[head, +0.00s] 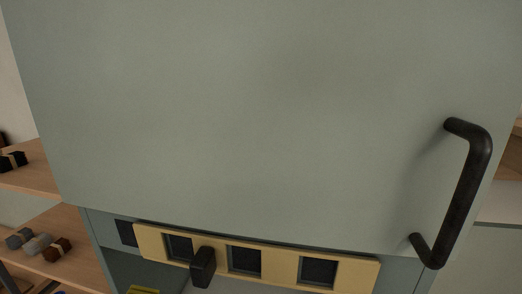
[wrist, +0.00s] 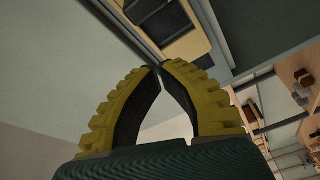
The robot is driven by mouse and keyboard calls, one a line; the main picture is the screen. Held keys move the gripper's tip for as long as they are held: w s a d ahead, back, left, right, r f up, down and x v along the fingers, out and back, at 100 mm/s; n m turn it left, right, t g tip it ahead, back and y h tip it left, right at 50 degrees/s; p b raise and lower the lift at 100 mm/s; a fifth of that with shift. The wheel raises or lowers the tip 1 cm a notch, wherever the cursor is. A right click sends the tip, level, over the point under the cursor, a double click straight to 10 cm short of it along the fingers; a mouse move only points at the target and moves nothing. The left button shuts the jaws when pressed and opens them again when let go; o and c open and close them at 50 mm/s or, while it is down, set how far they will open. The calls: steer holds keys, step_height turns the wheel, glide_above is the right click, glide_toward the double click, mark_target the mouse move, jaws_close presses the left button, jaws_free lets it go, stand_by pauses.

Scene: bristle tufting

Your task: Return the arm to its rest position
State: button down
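My gripper (wrist: 158,69) shows in the wrist view, with two ribbed yellow fingers and black inner pads. The fingertips meet, and nothing is seen held between them; a pale gap shows lower down between the fingers. A cream strip with dark square openings (wrist: 203,38) lies beyond the tips. In the head view my gripper cannot be made out for certain; a small yellow piece shows at the bottom edge, too little to identify.
A large grey-green panel (head: 250,120) with a black bar handle (head: 466,195) fills most of the head view. Below it, a black knob (head: 203,267) stands out at the cream strip (head: 212,253). Wooden shelves (head: 75,222) at left hold small bundles (head: 38,244).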

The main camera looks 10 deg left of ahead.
steer(key=w+d+r+m+p, duration=0.1)
steer(key=d+m, duration=0.2)
steer(key=d, duration=0.1)
steer(key=w+d+r+m+t+h+p, duration=0.1)
steer(key=d+r+m, duration=0.1)
steer(key=d, duration=0.2)
steer(key=w+d+r+m+t+h+p, duration=0.1)
steer(key=d+r+m, duration=0.1)
steer(key=d+m, duration=0.1)
steer(key=shift+w+d+m, duration=0.25)
steer(key=shift+d+m, duration=0.05)
steer(key=shift+d, duration=0.3)
steer(key=d+r+m+t+h+p, duration=0.1)
steer(key=d+r+m, duration=0.1)
steer(key=d+m, duration=0.2)
steer(key=s+d+r+m+t+h+p, duration=0.1)
steer(key=d+r+m+h, duration=0.1)
steer(key=d, duration=0.5)
steer(key=shift+s+d+r+m, duration=0.35)
steer(key=shift+r+m, duration=0.25)
steer(key=shift+m, duration=0.6)
